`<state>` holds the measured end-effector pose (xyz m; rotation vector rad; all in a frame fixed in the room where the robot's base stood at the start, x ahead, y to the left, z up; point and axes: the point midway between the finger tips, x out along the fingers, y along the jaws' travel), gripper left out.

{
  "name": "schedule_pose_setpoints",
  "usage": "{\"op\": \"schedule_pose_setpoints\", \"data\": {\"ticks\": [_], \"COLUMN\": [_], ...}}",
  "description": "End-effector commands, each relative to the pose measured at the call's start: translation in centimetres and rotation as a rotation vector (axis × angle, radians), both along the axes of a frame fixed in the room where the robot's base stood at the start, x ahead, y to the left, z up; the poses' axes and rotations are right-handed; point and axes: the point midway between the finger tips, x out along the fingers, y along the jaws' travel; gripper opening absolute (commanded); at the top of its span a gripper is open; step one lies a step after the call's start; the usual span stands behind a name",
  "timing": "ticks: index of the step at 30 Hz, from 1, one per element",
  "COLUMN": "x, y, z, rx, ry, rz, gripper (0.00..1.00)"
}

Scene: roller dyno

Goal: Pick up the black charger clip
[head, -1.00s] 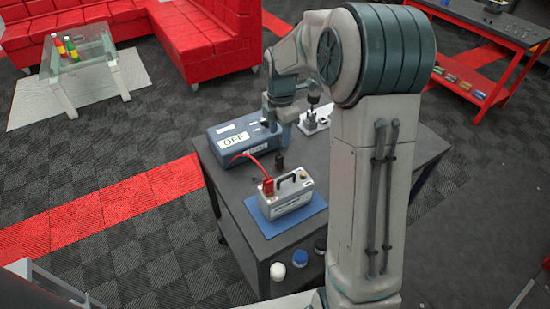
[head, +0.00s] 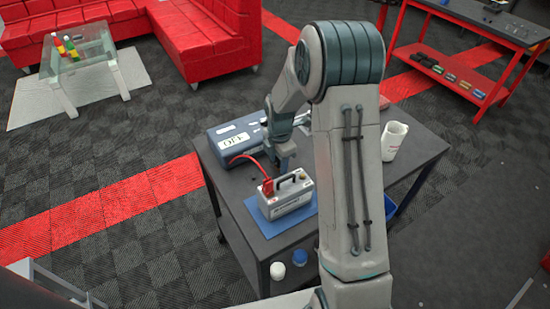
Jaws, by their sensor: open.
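My gripper (head: 284,163) is small in the head view. It points down just behind the battery (head: 287,198), with its jaws open. I cannot make out the black charger clip, which stood upright here a second ago; my gripper covers that spot. Whether the clip is between the fingers cannot be told. The grey-white battery has a dark handle and sits on a blue mat (head: 270,226). A red clip (head: 267,187) is on its left end, with a red cable running to the blue charger box (head: 222,148) marked OFF.
The dark table (head: 240,205) carries these things. A white jug (head: 394,141) stands at its right, beyond my arm. White (head: 277,271) and blue (head: 300,257) round items show at the table's front side. A blue bin (head: 392,208) is at its right side.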

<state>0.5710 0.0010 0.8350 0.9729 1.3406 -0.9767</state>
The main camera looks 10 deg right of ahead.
Motion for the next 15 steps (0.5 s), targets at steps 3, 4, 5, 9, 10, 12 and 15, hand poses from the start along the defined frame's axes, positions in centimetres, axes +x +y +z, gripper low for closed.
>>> {"op": "schedule_pose_setpoints", "data": {"ticks": [3, 4, 5, 9, 10, 12, 15], "x": [0.0, 0.0, -0.01, 0.0, -0.01, 0.0, 0.0], "y": [0.01, 0.01, 0.01, 0.01, 0.01, 0.01, 0.01], "z": [0.02, 0.02, 0.02, 0.04, 0.04, 0.06, 0.06], "rx": [0.0, 0.0, 0.0, 0.0, 0.0, 0.0, 0.0], "ry": [0.0, 0.0, 0.0, 0.0, 0.0, 0.0, 0.0], "rz": [0.0, 0.0, 0.0, 0.0, 0.0, 0.0, 0.0], "gripper": [0.46, 0.41, 0.32, 0.0, 0.0, 0.0, 0.0]}}
